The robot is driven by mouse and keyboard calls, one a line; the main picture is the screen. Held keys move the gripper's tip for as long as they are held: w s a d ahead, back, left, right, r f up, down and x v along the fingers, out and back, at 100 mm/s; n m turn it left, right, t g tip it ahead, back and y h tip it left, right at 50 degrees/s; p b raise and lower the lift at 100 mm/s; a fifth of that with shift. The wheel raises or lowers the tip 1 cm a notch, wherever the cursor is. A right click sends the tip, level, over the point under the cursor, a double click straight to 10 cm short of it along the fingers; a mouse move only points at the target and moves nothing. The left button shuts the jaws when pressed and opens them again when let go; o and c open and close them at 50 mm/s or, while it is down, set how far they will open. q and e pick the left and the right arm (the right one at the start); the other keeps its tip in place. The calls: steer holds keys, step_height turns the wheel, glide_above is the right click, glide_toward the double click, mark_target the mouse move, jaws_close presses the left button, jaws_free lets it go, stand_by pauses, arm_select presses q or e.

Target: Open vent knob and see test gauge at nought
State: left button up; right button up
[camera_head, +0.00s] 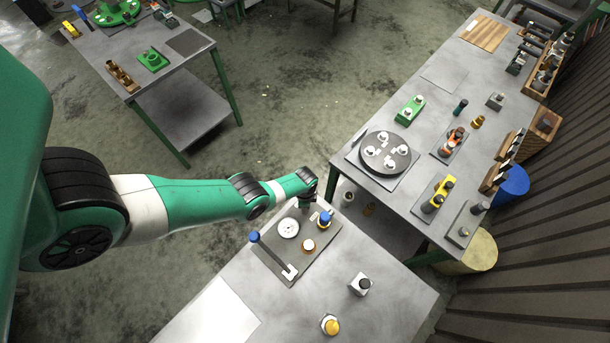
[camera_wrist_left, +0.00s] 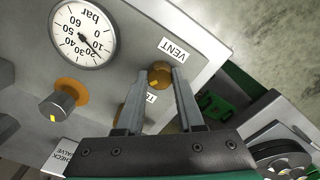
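The test gauge (camera_head: 288,228) is a white dial on a grey plate (camera_head: 272,262) on the near bench. In the left wrist view the gauge (camera_wrist_left: 83,33) is seen upside down, marked bar. Its needle seems to point to the lower right, near the low numbers; the exact reading is too small to tell. The brass vent knob (camera_wrist_left: 160,72), with a yellow mark, lies beside the VENT label (camera_wrist_left: 179,49). My left gripper (camera_wrist_left: 159,78) has its fingers apart at either side of this knob; firm contact is not visible. My right gripper is not in view.
A grey knob with a yellow mark (camera_wrist_left: 57,107) sits near the gauge. A blue-ended lever (camera_head: 254,237) and a blue-topped fitting (camera_head: 325,218) stand on the plate. A crowded bench (camera_head: 440,82) is at the right.

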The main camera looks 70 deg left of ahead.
arm_select(q)
jaws_close()
steer(key=shift+n, duration=0.3)
steer(key=n, duration=0.9)
steer(key=shift+n, duration=0.4)
steer(key=n, duration=1.1)
steer(key=shift+n, duration=0.3)
